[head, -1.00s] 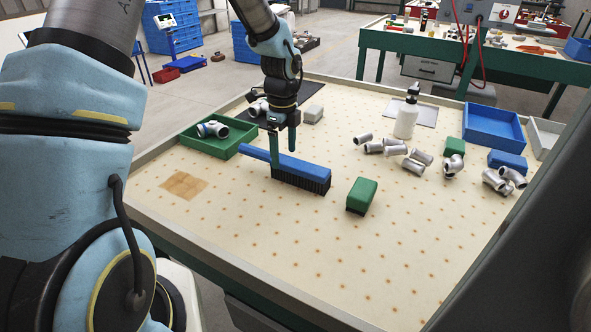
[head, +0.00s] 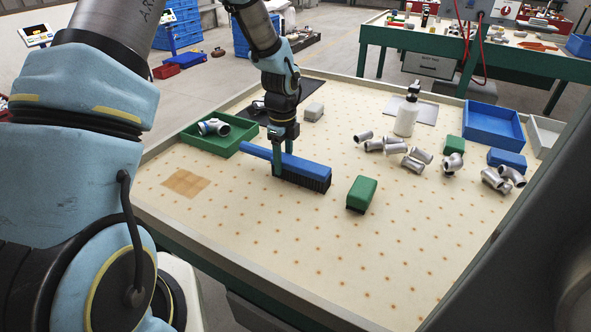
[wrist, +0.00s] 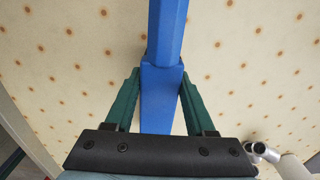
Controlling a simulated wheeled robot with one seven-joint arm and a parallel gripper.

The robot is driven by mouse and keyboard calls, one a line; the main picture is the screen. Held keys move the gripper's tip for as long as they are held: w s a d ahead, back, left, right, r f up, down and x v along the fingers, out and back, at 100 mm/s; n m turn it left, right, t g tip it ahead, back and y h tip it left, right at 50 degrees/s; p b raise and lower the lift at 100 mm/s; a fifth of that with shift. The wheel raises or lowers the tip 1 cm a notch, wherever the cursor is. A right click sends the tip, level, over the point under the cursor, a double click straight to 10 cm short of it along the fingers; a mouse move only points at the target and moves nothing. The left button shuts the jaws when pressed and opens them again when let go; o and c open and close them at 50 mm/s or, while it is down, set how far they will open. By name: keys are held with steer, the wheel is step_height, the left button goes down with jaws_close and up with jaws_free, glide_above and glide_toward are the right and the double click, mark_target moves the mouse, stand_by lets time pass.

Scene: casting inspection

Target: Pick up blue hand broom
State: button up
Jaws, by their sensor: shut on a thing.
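The blue hand broom (head: 303,167) lies on the perforated cream table, dark bristles down, its handle pointing to the upper left. My gripper (head: 282,163) is low over it, with its green fingers on either side of the broom where the handle meets the head. In the wrist view the blue broom (wrist: 162,85) runs up through the middle between the two green fingers of my gripper (wrist: 160,80), which are shut on it. The broom's bristles are hidden in the wrist view. I cannot tell any gap between bristles and table.
A green tray (head: 241,146) with a metal fitting stands left of the broom. A green block-shaped brush (head: 362,194) lies close to its right. Several metal pipe fittings (head: 413,160), a white bottle (head: 406,118) and a blue tray (head: 520,143) are farther right. The front table area is clear.

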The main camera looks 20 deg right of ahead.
mark_target(284, 157)
jaws_close()
step_height(284, 157, up, 10)
steer(key=shift+r+b, duration=0.1)
steer(key=shift+b, duration=0.75)
